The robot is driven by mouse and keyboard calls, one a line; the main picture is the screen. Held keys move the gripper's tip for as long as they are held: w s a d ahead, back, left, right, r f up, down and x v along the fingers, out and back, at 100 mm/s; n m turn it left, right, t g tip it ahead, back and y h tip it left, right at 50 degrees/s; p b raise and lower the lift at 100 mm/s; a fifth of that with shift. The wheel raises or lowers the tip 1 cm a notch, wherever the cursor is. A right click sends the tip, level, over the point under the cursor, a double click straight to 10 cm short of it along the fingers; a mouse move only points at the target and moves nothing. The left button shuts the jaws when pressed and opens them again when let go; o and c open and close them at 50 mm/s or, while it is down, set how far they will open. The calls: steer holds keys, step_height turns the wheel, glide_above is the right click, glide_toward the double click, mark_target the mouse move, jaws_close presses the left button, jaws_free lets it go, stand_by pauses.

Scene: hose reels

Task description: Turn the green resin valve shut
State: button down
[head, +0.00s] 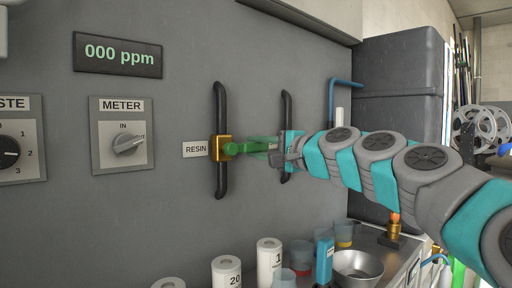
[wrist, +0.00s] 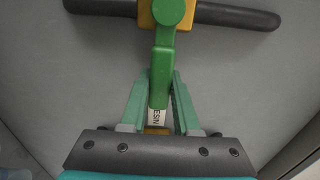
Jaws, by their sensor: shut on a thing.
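The green resin valve lever (head: 242,147) sticks out to the right from a brass valve body (head: 222,149) on a black vertical pipe (head: 221,104). The lever lies roughly level, crosswise to that pipe. A RESIN label (head: 195,149) is left of the valve. My gripper (head: 276,150) reaches in from the right and is shut on the lever's free end. In the wrist view the lever (wrist: 162,65) runs down from the brass body (wrist: 150,15), and its end sits between my gripper's green fingers (wrist: 160,90). The fingers partly hide the lever's tip in the head view.
A second black pipe (head: 287,108) stands just behind my gripper. A METER panel (head: 122,135) with a grey knob and a 000 ppm display (head: 118,54) are on the wall to the left. Below are white canisters (head: 269,262), cups and a metal bowl (head: 358,268).

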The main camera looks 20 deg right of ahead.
steer(key=c, duration=0.6)
jaws_free()
steer(key=shift+c, duration=0.2)
steer(key=shift+d, duration=0.1)
steer(key=b+v, duration=0.1)
steer(key=v, duration=0.6)
steer(key=shift+s, duration=0.35)
steer(key=shift+d, duration=0.1)
